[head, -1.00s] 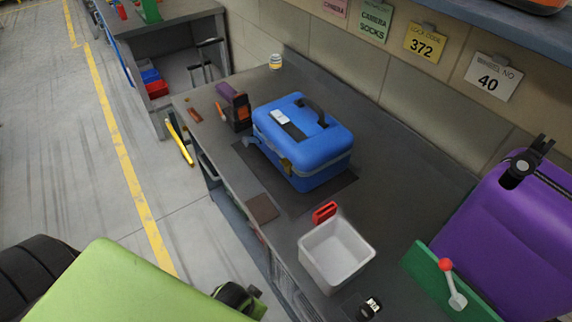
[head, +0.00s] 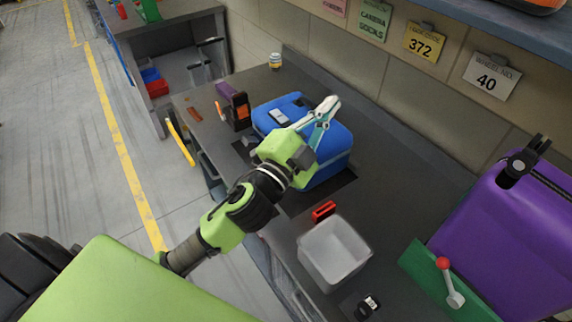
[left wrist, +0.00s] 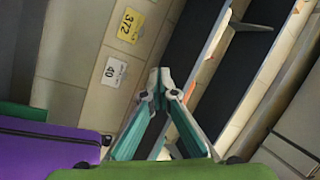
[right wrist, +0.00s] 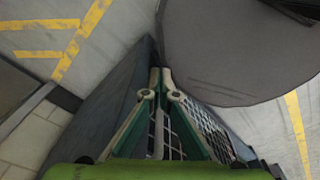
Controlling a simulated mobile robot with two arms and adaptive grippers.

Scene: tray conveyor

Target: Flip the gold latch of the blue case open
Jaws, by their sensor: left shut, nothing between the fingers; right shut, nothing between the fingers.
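The blue case (head: 338,150) lies on the dark counter in the head view, with a dark handle and a pale label on its top. Its gold latch is not visible; my left arm covers that part of the case's near side. My left gripper (head: 335,103) reaches across in front of the case, its tips over the top's far right part; contact cannot be told. In the left wrist view my left gripper (left wrist: 160,73) is shut and empty, facing the wall. My right gripper (right wrist: 160,73) is shut and empty in the right wrist view, away from the case.
A white bin (head: 308,262) and a red object (head: 323,211) are on the counter right of the case. A purple case (head: 510,235) and a green panel (head: 440,278) with a red-knobbed lever stand farther right. A dark orange-and-purple item (head: 240,112) stands left of the case.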

